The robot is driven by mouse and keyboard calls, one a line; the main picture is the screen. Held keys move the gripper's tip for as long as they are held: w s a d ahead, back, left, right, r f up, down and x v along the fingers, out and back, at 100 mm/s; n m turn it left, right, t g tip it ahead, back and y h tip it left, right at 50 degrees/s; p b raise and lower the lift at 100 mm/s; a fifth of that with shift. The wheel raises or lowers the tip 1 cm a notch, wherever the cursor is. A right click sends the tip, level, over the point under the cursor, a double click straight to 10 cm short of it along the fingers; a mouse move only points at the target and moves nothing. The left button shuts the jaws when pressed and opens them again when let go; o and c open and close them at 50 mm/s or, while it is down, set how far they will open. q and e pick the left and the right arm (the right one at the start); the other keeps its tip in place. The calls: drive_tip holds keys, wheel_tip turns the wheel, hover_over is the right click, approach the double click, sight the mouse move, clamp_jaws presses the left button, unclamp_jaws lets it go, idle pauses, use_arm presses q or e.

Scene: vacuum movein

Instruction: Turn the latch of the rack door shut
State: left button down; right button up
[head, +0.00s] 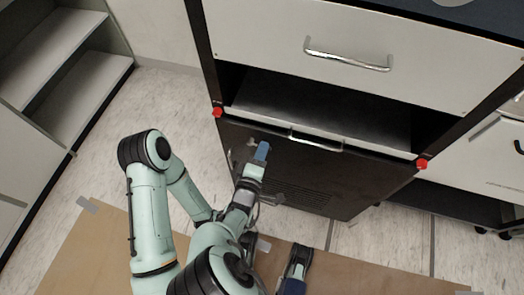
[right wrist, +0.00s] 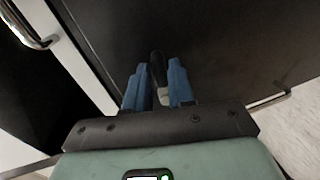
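The rack door (head: 330,182) is a dark panel with a vent grille, below an open bay. It appears flush with the rack front. My right gripper (head: 262,152) has blue fingers and is at the upper left part of this door. In the right wrist view, its fingers (right wrist: 158,85) stand close on both sides of the latch's black handle (right wrist: 157,66) and appear shut on it. A pale piece shows between the fingers. The latch is mostly hidden in the head view. A dark gripper-like part (head: 297,262), perhaps my left gripper, shows low; its fingers are unclear.
Above the door are a bay with a metal handle (head: 316,141) and a white drawer (head: 400,40) with a handle. Red knobs (head: 217,112) (head: 421,163) mark the bay's lower corners. A shelf unit (head: 50,60) stands left. Brown sheet (head: 350,275) covers the near floor.

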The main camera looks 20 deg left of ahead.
clamp_jaws()
